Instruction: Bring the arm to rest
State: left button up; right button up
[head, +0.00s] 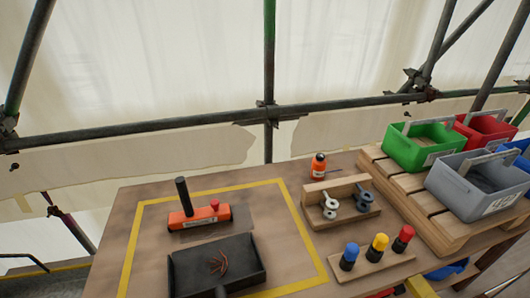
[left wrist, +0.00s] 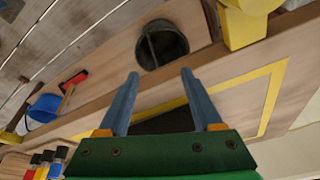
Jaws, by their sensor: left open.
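My left gripper (left wrist: 160,73) shows in the left wrist view, with its two blue-grey fingers spread apart and nothing between them. Past the fingers is the wooden workbench, which fills the lower middle of the head view (head: 125,215). A dark patch, possibly the black tray, shows partly hidden between the fingers. Neither gripper appears in the head view. My right gripper is in neither view.
Bins, including a green one (head: 420,147), stand right. A dark bucket (left wrist: 162,45) lies beyond my fingers.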

pick_arm(q)
notch_tip(320, 180, down, 19)
jog(key=s+g+b, duration=0.1)
jog(key=s+b, duration=0.1)
jog(key=b, duration=0.1)
jog(key=s+a+f+g+b, duration=0.1)
jog(key=s+a+f+b, duration=0.1)
jog(key=s+f, duration=1)
notch_tip(320, 180, down, 2)
jog(key=shift+f+b, duration=0.25)
jog(key=shift+b, duration=0.35)
jog(key=shift+m, duration=0.3)
